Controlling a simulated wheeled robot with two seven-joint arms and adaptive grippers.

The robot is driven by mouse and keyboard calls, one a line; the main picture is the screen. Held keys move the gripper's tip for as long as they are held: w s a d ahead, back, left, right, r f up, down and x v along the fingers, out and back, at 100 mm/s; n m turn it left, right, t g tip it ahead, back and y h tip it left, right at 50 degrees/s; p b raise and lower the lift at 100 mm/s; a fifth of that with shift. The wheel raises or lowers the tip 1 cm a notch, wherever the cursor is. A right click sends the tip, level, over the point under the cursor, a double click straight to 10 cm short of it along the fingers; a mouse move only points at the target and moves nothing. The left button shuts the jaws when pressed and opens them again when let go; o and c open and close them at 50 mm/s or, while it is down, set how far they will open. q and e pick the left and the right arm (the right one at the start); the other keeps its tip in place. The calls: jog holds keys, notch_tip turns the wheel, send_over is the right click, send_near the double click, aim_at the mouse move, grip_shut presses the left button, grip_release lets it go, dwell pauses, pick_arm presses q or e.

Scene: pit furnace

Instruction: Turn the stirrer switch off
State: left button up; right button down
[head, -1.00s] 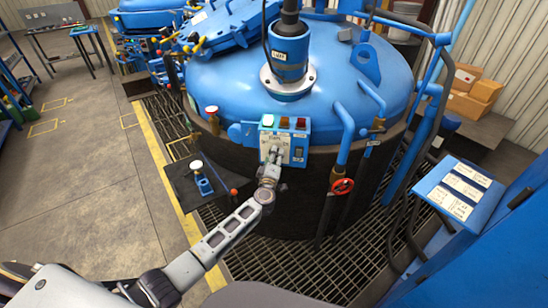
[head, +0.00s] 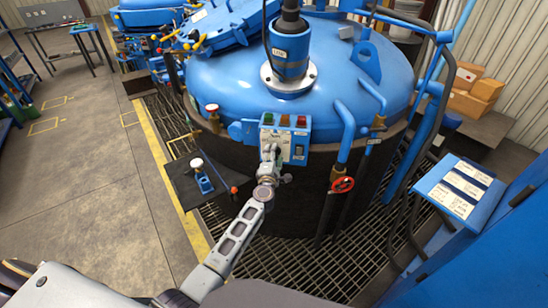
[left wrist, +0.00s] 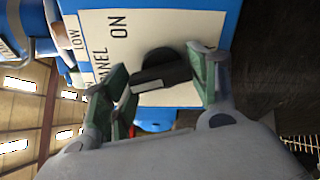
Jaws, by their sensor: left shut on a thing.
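The stirrer switch is a black rotary knob (left wrist: 160,72) with a pale bar on a cream panel plate (left wrist: 130,30). In the head view my left gripper (head: 270,153) is at the front of the blue control box (head: 304,136) and hides the knob. My right gripper is not in view.
The blue furnace lid (head: 220,80) rises behind the box. A red handwheel (head: 342,185) and pipes are to its right. A small black shelf (head: 184,188) is to its left. Grating (head: 290,265) covers the floor in front.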

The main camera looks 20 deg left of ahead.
pick_arm(q)
jog(key=n, duration=0.3)
jog(key=n+b, duration=0.1)
jog(key=n, duration=0.1)
jog(key=shift+f, duration=0.25)
jog(key=shift+n, duration=0.3)
jog(key=o, duration=1)
jog(key=shift+a+r, duration=0.1)
jog(key=shift+r, duration=0.2)
jog(key=shift+r, duration=0.3)
